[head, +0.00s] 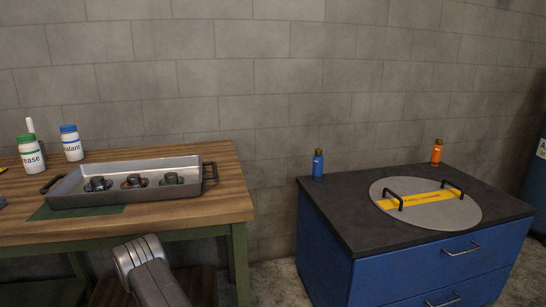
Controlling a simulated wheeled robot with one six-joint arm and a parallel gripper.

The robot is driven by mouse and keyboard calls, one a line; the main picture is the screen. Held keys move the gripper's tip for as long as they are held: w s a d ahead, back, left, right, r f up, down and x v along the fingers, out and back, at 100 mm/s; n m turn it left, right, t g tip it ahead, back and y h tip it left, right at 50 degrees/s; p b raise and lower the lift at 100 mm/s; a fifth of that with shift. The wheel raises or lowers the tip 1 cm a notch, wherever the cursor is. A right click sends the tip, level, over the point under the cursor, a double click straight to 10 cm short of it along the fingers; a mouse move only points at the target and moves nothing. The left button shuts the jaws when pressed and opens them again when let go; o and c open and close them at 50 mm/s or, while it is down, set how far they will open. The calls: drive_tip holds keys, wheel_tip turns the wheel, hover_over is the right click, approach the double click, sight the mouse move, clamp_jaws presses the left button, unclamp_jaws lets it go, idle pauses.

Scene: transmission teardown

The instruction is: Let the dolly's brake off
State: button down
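No dolly or brake can be made out in the head view. A brown wooden surface (203,283) shows low under the workbench, partly hidden; I cannot tell what it belongs to. A grey ribbed link of my arm rises at the bottom of the picture, in front of the workbench. My gripper is not in view.
The wooden workbench (227,196) at left bears a metal tray (130,168) with three small round parts, and white bottles (31,156). A blue cabinet (392,270) at right bears a round lid (452,213), a blue bottle (318,165) and an orange bottle (437,152). Floor shows between them.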

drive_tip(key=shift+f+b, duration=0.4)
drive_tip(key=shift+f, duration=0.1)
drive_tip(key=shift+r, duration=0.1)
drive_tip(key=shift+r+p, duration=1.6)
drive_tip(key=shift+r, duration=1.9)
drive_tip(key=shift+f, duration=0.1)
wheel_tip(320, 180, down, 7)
drive_tip(key=b, duration=0.3)
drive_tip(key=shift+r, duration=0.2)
